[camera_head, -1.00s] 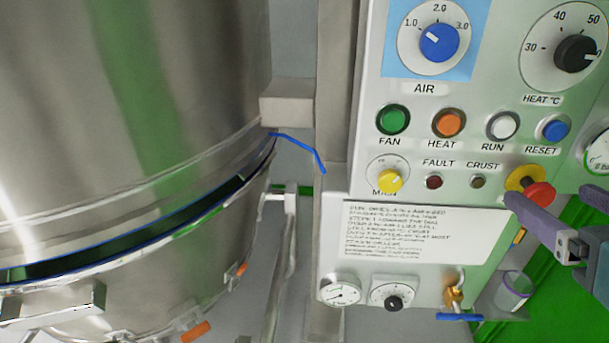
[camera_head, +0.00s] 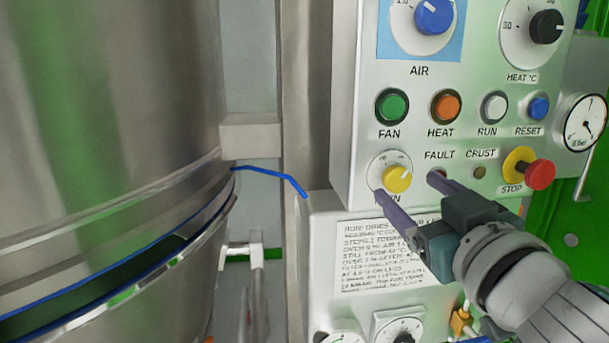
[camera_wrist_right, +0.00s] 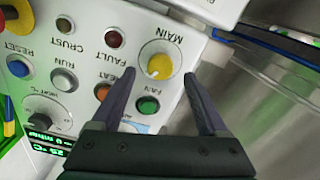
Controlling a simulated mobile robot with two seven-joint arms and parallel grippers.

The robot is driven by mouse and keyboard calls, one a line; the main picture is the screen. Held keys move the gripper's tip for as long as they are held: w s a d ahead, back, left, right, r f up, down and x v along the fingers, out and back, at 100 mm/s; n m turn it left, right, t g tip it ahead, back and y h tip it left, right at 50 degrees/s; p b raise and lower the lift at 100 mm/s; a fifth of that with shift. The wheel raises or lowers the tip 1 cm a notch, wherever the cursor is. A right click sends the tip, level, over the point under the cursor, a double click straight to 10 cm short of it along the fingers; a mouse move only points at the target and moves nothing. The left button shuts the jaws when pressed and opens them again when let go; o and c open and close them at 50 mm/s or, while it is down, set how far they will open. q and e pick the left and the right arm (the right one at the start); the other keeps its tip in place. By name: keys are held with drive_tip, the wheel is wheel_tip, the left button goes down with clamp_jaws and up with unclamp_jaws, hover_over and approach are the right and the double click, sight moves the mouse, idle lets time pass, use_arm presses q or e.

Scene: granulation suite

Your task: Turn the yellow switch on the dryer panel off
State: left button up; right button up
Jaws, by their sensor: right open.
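The yellow switch (camera_head: 397,178) is a round knob on a white dial labelled MAIN, low on the left of the dryer panel (camera_head: 352,95). A pale mark on the knob points to the upper right in the head view; the dial lettering is too small to read. My right gripper (camera_head: 408,186) is open and empty in front of the panel. In the right wrist view the switch (camera_wrist_right: 159,66) shows upside down between the open fingertips (camera_wrist_right: 160,77), apart from both. My left gripper is out of view.
Above the switch are the green FAN (camera_head: 392,106), orange HEAT (camera_head: 446,106), white RUN and blue RESET buttons. A red STOP knob (camera_head: 540,174) sticks out to the right. An instruction sheet (camera_head: 385,260) lies below. A large steel vessel (camera_head: 120,90) fills the left.

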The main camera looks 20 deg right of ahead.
sight(399, 181)
drive_tip(key=shift+x, duration=1.65)
clamp_jaws()
